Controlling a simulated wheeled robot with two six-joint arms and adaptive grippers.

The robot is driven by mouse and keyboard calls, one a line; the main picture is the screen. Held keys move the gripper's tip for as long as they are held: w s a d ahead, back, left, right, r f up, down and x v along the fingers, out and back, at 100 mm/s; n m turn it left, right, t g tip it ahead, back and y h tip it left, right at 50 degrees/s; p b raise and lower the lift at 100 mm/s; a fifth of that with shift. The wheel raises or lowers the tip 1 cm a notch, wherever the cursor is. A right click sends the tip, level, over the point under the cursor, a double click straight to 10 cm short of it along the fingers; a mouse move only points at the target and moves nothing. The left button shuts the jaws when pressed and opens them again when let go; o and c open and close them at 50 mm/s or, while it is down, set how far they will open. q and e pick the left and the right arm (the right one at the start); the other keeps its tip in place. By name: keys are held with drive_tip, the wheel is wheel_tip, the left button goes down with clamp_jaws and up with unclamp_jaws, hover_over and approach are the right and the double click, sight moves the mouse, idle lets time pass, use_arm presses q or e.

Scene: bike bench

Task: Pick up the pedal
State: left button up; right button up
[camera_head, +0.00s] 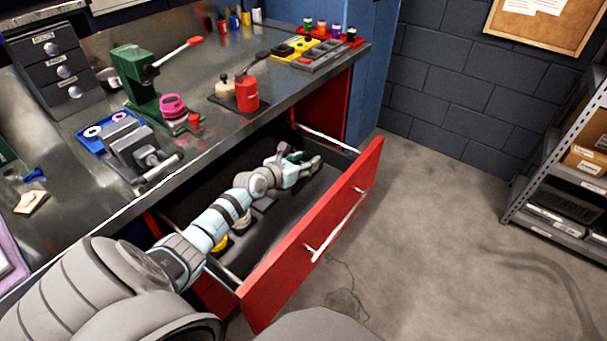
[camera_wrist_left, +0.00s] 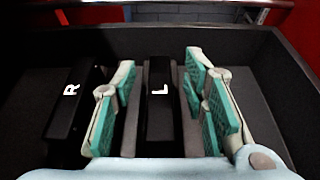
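My left gripper (camera_head: 302,165) reaches into the open red drawer (camera_head: 318,232). In the left wrist view the gripper (camera_wrist_left: 160,88) is open, with its green-padded fingers on either side of a black pedal marked L (camera_wrist_left: 160,115). A gap shows between each finger and this pedal. A second black pedal marked R (camera_wrist_left: 72,105) lies to the left, outside the fingers. In the head view my arm and gripper largely hide the pedals. My right gripper is in neither view.
Drawer walls (camera_wrist_left: 285,75) surround the gripper. The bench edge (camera_head: 215,137) runs above the drawer. On the bench stand a green press (camera_head: 137,85), a vise (camera_head: 135,148) and a red can (camera_head: 247,93).

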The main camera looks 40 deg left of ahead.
use_arm(q)
drive_tip(key=shift+r, duration=0.1)
clamp_jaws()
